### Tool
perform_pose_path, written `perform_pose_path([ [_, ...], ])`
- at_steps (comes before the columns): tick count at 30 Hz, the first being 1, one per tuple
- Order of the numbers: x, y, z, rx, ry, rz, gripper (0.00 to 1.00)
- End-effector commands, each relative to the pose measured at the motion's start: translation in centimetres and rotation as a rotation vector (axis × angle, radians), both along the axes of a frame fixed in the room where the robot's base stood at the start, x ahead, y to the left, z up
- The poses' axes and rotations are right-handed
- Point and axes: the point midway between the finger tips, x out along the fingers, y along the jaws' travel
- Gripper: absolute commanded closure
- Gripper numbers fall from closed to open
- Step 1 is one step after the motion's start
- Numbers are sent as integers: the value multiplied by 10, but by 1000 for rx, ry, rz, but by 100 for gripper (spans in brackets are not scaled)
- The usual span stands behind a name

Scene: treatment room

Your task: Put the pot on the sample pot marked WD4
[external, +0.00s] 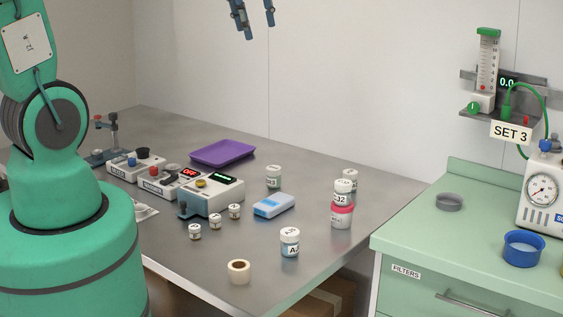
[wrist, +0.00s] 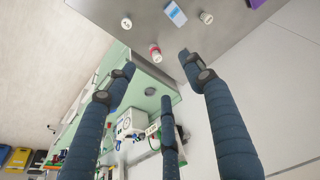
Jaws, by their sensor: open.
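A white-lidded pot (external: 343,193) with a label ending in 32 appears to stand on a pink-lidded pot (external: 341,215) at the table's right side. Another white-lidded pot (external: 352,175) is partly hidden behind them. A larger white-lidded pot (external: 290,242) stands near the front edge, and one more (external: 273,176) stands farther back. I cannot read WD4 on any pot. My gripper (external: 256,25) is open and empty, high above the table. In the wrist view its fingers (wrist: 160,75) are spread, with a white-and-red pot (wrist: 155,53) beyond them.
A blue box (external: 273,205) lies among the pots. Several small pots (external: 215,221), a tape roll (external: 239,272), a device with a display (external: 212,196) and a purple tray (external: 223,152) are on the table. A green cabinet (external: 470,245) stands at right.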

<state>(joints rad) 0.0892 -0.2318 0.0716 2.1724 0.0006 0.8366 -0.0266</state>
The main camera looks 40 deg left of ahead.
Motion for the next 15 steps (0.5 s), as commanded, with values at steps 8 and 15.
perform_pose_path([
  [8,-67,19,29,-2,-68,22,47],
  [15,-123,31,40,-3,-124,40,47],
])
